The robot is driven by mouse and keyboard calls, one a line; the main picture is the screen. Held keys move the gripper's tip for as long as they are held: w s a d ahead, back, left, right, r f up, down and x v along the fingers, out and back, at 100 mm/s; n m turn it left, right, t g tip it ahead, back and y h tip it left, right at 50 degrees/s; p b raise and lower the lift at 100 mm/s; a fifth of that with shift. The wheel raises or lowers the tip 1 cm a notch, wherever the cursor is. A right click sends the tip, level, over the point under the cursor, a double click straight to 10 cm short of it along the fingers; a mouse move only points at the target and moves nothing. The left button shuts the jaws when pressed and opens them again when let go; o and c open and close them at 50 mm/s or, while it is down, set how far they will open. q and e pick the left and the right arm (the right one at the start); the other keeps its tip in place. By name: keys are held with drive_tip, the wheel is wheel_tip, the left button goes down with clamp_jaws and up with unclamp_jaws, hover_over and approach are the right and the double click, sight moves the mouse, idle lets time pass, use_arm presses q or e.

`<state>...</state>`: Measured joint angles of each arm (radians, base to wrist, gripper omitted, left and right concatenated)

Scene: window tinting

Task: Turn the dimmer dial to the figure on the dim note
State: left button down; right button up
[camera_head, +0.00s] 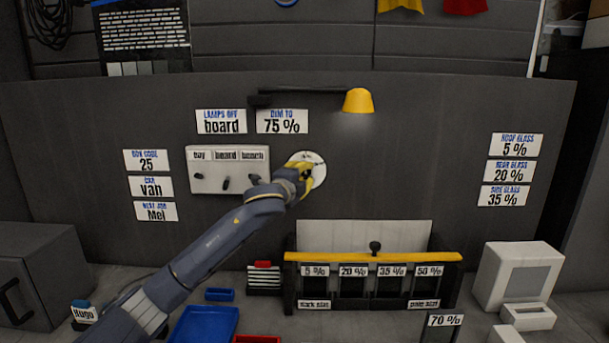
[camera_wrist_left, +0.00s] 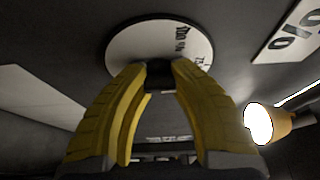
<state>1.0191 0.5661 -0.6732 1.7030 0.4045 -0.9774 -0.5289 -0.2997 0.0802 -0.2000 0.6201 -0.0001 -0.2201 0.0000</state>
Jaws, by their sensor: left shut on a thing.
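The dim note (camera_head: 282,121) on the dark wall board reads "DIM TO 75 %". The dimmer dial is a white round plate (camera_head: 318,163) below and right of the note, with a dark knob (camera_wrist_left: 160,73) at its middle. My left gripper (camera_head: 304,172) reaches the dial from the lower left. In the left wrist view its yellow fingers (camera_wrist_left: 160,85) are shut on the dark knob. "100 %" shows on the plate (camera_wrist_left: 190,45) there; the other figures are hidden or too small. Where the knob points cannot be told. My right gripper is not in view.
A yellow lamp (camera_head: 358,101) stands out right of the note. A switch panel (camera_head: 228,180) with several switches sits left of the dial. Below are a film rack (camera_head: 375,257) with a yellow rail, a blue tray (camera_head: 204,325) and a white box (camera_head: 516,272).

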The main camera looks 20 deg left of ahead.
use_arm(q)
drive_tip(key=shift+s+d+r, duration=0.1)
drive_tip(key=shift+d, duration=0.25)
drive_tip(key=c, duration=1.2)
unclamp_jaws()
drive_tip(key=shift+d, duration=0.2)
drive_tip(key=shift+o, duration=0.9)
drive_tip(key=shift+a, duration=0.25)
drive_tip(key=shift+a, duration=0.1)
drive_tip(key=s+a, duration=0.1)
drive_tip(key=s, duration=1)
drive_tip(key=shift+s+a, duration=0.2)
drive_tip(key=shift+s, duration=0.2)
